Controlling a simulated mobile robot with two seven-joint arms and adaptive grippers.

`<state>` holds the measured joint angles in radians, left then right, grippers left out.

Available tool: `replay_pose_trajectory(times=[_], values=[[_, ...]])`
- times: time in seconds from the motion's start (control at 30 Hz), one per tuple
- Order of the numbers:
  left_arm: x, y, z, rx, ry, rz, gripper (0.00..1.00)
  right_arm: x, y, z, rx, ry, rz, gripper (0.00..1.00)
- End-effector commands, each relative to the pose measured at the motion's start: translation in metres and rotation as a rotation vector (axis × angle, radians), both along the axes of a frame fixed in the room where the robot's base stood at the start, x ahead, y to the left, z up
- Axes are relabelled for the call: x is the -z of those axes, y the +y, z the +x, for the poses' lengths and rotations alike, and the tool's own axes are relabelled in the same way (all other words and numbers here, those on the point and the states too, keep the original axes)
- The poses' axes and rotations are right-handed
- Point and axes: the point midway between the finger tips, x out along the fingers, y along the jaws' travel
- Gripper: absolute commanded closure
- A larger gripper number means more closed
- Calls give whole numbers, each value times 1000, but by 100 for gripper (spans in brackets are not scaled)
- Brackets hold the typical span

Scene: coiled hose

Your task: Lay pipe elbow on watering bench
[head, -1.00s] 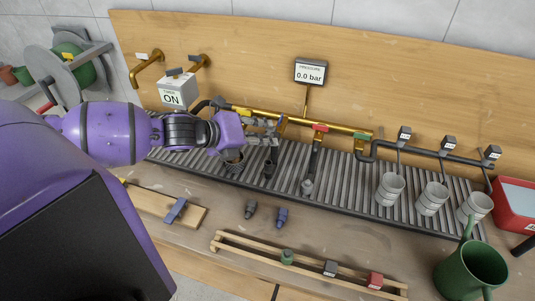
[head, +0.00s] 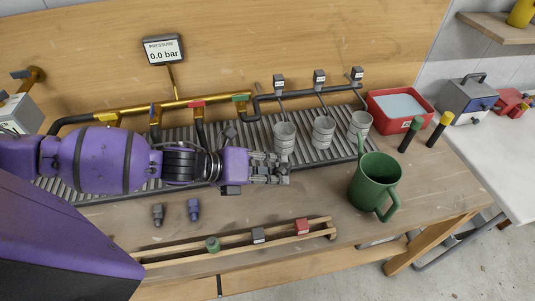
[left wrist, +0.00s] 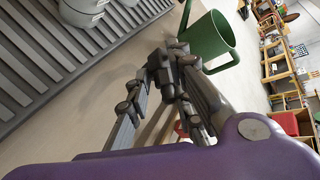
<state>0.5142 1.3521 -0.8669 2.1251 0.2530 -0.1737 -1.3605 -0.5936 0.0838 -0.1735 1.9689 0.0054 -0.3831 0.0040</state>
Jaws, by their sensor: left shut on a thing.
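My left gripper (head: 270,168) reaches in from the left above the watering bench (head: 310,190), left of the green watering can. It is shut on a dark grey piece that looks like the pipe elbow (left wrist: 161,68), seen between its fingers in the left wrist view. In the head view the fingers largely hide that piece. The bench's bare wooden top shows below and to the right of the gripper. My right gripper is not in view.
The green watering can (head: 377,178) stands close right of the gripper. Grey cups (head: 323,132) stand on the slatted tray behind. Two small fittings (head: 194,210) lie in front of the tray. A wooden rack (head: 280,234) lies along the front. A red tub (head: 400,122) stands at the back right.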

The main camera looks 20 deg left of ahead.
Motion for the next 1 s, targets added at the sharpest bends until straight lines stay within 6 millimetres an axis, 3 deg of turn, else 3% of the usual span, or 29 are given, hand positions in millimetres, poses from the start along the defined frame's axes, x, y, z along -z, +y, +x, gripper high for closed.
replay_pose_trajectory(times=[0.17,0.6,1.0], values=[[10,-1,-1,9,-5,1,100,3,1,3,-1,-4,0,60],[60,-1,-2,9,-2,2,100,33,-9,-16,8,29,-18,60],[69,-1,0,9,-10,3,100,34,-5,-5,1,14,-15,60]])
